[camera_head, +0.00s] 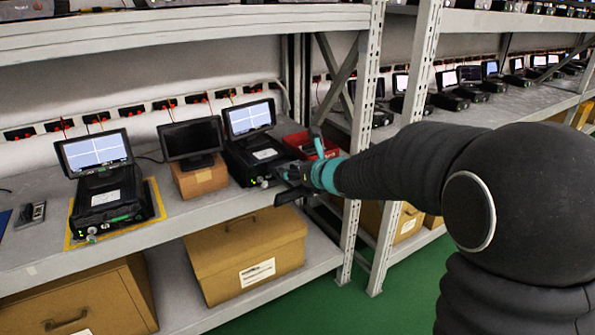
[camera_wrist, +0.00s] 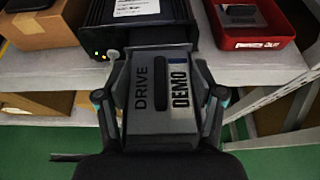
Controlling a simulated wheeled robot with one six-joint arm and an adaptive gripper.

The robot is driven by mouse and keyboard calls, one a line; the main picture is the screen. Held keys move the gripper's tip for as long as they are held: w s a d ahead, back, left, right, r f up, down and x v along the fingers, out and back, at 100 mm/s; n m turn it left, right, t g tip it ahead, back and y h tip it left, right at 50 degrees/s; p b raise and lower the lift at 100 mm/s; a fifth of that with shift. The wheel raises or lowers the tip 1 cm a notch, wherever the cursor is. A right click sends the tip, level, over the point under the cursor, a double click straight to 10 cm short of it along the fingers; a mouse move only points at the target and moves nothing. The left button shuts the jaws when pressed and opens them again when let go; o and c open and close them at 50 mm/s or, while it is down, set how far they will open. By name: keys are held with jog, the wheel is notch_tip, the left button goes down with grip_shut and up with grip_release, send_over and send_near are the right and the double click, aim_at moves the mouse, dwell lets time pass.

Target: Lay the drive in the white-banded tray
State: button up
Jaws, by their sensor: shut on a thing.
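My gripper (camera_head: 291,182) is shut on a grey drive (camera_wrist: 183,91) marked DRIVE and DEMO, with a dark ridge across its middle. In the wrist view my gripper's fingers (camera_wrist: 160,95) press on both sides of it. The drive is in front of a black unit (camera_wrist: 140,22) at the shelf's front edge; I cannot tell if they touch. A red tray (camera_wrist: 257,43) with a small pale label on its front stands right of the unit and holds a dark grey item (camera_wrist: 242,17). The red tray also shows in the head view (camera_head: 330,151). I make out no clearly white-banded tray.
The black unit bears a lit monitor (camera_head: 249,118). Left of it are a dark screen (camera_head: 191,139) on a cardboard box (camera_head: 200,178) and another unit (camera_head: 107,193) on a yellow mat (camera_head: 157,198). A rack upright (camera_head: 366,120) stands at right.

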jog(key=shift+f, duration=0.35)
jog(key=o, duration=1.2)
jog(key=shift+c, duration=0.2)
jog(key=shift+r+p, duration=0.5)
jog(key=shift+r, duration=0.05)
jog(key=p+v, duration=0.1)
jog(key=v, duration=1.1)
jog(key=shift+r, duration=0.2)
